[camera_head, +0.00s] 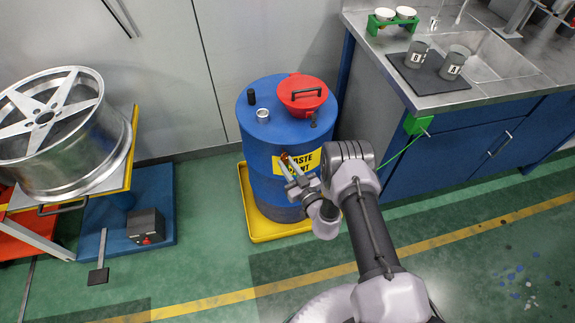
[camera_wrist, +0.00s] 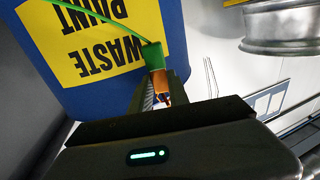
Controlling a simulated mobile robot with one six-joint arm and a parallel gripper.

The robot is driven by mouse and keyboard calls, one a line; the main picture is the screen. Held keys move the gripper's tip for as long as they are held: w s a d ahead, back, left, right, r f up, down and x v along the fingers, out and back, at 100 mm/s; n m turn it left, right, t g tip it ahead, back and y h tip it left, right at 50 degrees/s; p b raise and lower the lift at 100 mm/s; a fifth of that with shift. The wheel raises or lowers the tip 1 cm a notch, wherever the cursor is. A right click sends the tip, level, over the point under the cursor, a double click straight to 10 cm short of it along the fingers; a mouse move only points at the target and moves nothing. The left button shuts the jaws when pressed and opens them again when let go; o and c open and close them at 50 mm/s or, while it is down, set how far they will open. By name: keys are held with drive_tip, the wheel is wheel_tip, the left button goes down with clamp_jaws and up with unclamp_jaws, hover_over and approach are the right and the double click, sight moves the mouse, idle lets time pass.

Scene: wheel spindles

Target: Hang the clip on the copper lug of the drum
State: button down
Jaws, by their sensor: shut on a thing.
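The blue drum (camera_head: 262,140) stands upright with a yellow waste paint label, which shows upside down in the wrist view (camera_wrist: 95,45). My gripper (camera_head: 291,167) is in front of the drum's side, near the label. In the wrist view my gripper (camera_wrist: 161,88) is shut on the clip (camera_wrist: 152,56), which has a green end and an orange-copper part between the fingers. A green cord runs from it. I cannot tell whether the clip touches the drum. I cannot make out the copper lug for certain; a small copper-brown spot shows at my fingertips in the head view.
A red funnel (camera_head: 302,92), a small metal cup (camera_head: 262,115) and a black cylinder (camera_head: 251,96) are on the drum top. The drum stands in a yellow tray (camera_head: 258,227). A green box (camera_head: 416,124) with the cord hangs at the counter corner. A wheel rim (camera_head: 70,130) is left.

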drive_tip(key=c, duration=1.2)
unclamp_jaws()
drive_tip(key=shift+o, duration=0.2)
